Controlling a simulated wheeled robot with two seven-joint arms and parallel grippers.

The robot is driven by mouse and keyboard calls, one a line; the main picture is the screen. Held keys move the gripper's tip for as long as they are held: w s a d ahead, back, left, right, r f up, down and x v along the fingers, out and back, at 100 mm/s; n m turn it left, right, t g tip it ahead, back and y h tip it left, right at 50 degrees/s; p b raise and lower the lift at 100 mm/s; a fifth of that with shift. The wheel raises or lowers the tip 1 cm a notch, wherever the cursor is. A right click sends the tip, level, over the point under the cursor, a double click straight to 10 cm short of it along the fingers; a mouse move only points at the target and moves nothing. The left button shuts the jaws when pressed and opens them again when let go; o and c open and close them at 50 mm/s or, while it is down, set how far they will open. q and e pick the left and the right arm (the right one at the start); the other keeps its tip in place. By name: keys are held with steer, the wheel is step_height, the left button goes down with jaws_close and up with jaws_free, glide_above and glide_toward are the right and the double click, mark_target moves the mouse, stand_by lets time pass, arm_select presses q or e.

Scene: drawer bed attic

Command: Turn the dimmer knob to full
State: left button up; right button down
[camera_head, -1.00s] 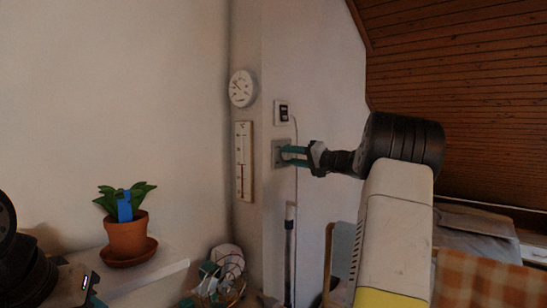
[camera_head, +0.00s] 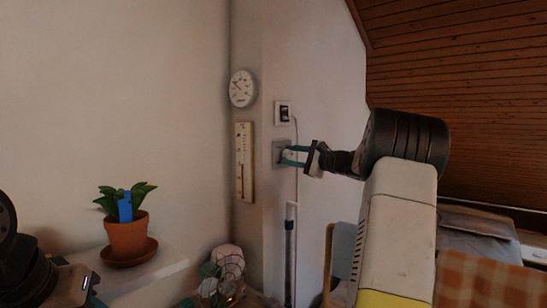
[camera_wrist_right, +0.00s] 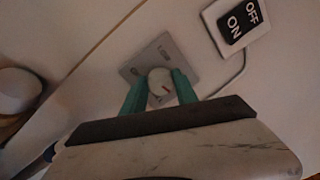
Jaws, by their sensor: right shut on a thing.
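The dimmer is a grey square plate (camera_head: 277,153) on the wall; in the right wrist view the plate (camera_wrist_right: 150,54) appears tilted, with small lettering too faint to read surely. My right gripper (camera_head: 284,155) reaches the plate from the right. Its two green fingers (camera_wrist_right: 160,88) are shut on the knob, one on each side. My left gripper (camera_head: 94,299) is only partly in view at the lower left, and its fingers are mostly hidden.
An ON/OFF switch (camera_wrist_right: 238,22) with a cable is above the dimmer. A round dial (camera_head: 242,88) and a thermometer (camera_head: 244,162) hang to the left. A potted plant (camera_head: 127,238) stands on a shelf. A pole (camera_head: 290,250) stands below the dimmer.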

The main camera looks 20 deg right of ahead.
steer(key=m, duration=0.5)
steer(key=shift+m, duration=0.4)
steer(key=m, duration=0.5)
steer(key=shift+d+h, duration=0.1)
steer(key=shift+h, duration=0.2)
steer(key=shift+m, duration=0.4)
steer(key=c, duration=0.9)
jaws_free()
steer(key=shift+c, duration=0.2)
steer(key=v, duration=0.7)
steer(key=shift+s, duration=0.35)
